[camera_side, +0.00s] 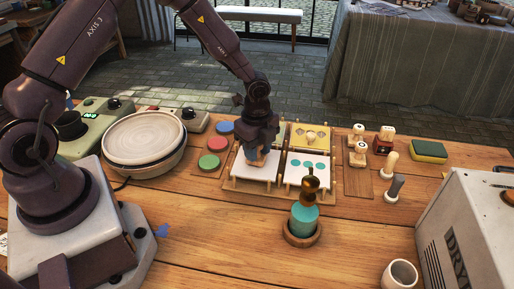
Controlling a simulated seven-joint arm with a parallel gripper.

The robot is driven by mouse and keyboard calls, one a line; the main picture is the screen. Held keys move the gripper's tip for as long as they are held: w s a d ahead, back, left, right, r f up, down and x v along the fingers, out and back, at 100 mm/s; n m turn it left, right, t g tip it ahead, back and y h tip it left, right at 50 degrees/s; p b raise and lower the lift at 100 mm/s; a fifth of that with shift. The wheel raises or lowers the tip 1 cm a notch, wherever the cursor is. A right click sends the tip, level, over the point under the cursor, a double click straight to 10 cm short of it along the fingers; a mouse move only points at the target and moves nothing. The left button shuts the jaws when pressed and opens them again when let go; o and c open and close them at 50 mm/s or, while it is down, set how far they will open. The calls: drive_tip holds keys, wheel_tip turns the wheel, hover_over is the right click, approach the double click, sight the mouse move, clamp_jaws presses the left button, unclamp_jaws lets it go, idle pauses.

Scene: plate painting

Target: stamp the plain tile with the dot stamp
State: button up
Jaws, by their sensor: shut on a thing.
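My gripper (256,148) points down over the front-left white tile (268,177) in the wooden tray. It is shut on a small wooden stamp (253,160), whose lower end is at or just above the tile. I cannot tell whether it touches, and its face is hidden. The visible part of this tile is plain white. The front-right white tile (309,180) bears a row of teal dots. Behind it a yellow tile (298,136) bears a pale shape.
Blue (225,128), red (217,144) and green (209,162) pads lie left of the tray. A teal bottle (304,217) stands in front. Other stamps (385,135) and a sponge (428,149) are at right. A round wheel (144,137), a cup (400,273) and a dryer (470,235) flank the table.

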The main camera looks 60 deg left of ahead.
drive_tip(key=shift+r, duration=3.45)
drive_tip(key=shift+d, duration=0.1)
